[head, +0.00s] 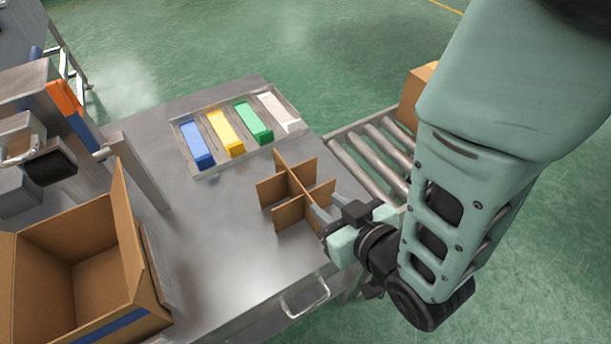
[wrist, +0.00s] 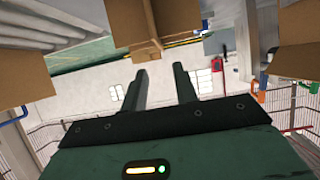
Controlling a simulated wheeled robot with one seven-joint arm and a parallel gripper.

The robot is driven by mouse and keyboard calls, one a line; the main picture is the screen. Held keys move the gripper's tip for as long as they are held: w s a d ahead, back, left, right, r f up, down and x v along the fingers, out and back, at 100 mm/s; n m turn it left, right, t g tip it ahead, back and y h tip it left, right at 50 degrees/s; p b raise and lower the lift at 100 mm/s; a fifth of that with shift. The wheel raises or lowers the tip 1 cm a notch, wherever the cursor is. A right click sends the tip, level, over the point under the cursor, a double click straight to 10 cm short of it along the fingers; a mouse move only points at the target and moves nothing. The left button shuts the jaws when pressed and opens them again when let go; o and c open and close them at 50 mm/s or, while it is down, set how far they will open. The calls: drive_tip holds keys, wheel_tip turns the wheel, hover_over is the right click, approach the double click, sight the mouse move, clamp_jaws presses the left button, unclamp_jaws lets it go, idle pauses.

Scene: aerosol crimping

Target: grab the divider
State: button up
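The divider (head: 290,192) is a cross of brown cardboard panels standing upright on the metal table, right of its middle. My gripper (head: 322,212) is at its right side in the head view, with the fingertips close to the near right panels. In the wrist view the two dark fingers of my gripper (wrist: 161,75) are apart, with nothing seen clamped between them. The divider's brown panels (wrist: 152,22) show just beyond the fingertips there. I cannot tell whether the fingers touch the cardboard.
An open cardboard box (head: 120,265) stands at the left. A tray (head: 205,172) with blue, yellow, green and white blocks lies at the back of the metal table (head: 215,240). A roller conveyor (head: 365,165) with a carton (head: 413,95) is at the right.

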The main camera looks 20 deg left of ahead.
sight(298, 181)
drive_tip(key=shift+b+x, duration=0.9)
drive_tip(key=shift+b, duration=1.7)
drive_tip(key=shift+a+f+b, duration=0.1)
drive_tip(key=shift+f+b, duration=0.15)
drive_tip(key=shift+b, duration=1)
drive_tip(key=x, duration=0.3)
drive_tip(key=p+x, duration=0.1)
drive_tip(key=x, duration=0.2)
drive_tip(key=p+x, duration=0.1)
drive_tip(key=x, duration=0.3)
drive_tip(key=shift+w+r, duration=0.25)
drive_tip(key=shift+r, duration=0.15)
clamp_jaws()
